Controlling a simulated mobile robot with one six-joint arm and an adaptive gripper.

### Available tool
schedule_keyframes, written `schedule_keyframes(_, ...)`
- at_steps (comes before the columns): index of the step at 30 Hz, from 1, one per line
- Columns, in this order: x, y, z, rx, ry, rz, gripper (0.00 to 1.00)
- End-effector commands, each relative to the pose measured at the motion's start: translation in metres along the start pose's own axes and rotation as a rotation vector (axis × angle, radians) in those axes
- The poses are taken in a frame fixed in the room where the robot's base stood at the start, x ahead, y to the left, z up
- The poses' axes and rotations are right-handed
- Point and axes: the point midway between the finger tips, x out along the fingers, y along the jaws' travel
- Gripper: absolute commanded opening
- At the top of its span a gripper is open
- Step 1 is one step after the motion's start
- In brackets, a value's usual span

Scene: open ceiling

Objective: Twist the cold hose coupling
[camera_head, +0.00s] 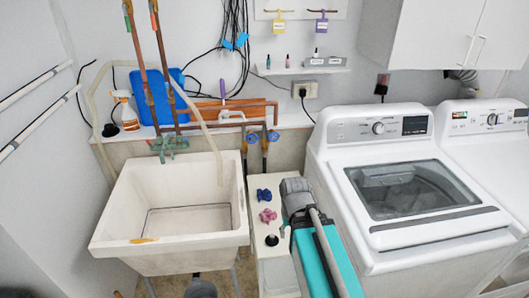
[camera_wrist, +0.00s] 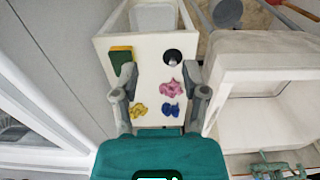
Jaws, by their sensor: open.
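Two hose valves with pipes hanging from them are on the wall between the sink and the washer, a left one (camera_head: 251,140) and a right one (camera_head: 272,137). They are small in the head view, and I cannot tell for sure which carries the cold hose coupling. The wrist view does not show them. My gripper (camera_wrist: 161,95) is open and empty, with its two grey fingers spread above a narrow white cabinet (camera_wrist: 143,82). In the head view my arm reaches over this cabinet, in front of and below the valves, apart from them.
Blue (camera_head: 264,194) and pink (camera_head: 267,215) crumpled pieces and a black knob-like thing (camera_head: 272,240) lie on the cabinet. A yellow-green sponge (camera_wrist: 121,60) and a yellow piece (camera_wrist: 138,111) also lie there. The utility sink (camera_head: 125,225) is left; the washer (camera_head: 345,155) is right.

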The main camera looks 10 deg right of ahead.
Motion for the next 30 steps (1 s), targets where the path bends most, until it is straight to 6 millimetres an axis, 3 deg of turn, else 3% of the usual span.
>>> schedule_keyframes(2, 0.000, 0.000, 0.000, 0.000, 0.000, 0.000, 0.57)
schedule_keyframes(7, 0.002, -0.001, -0.003, 0.006, 0.004, -0.006, 0.83)
schedule_keyframes(14, 0.020, -0.005, -0.029, 0.086, 0.053, -0.076, 0.83)
schedule_keyframes(20, 0.047, -0.024, -0.080, 0.252, 0.137, -0.230, 0.83)
schedule_keyframes(30, 0.080, -0.055, -0.191, 0.666, 0.251, -0.622, 0.83)
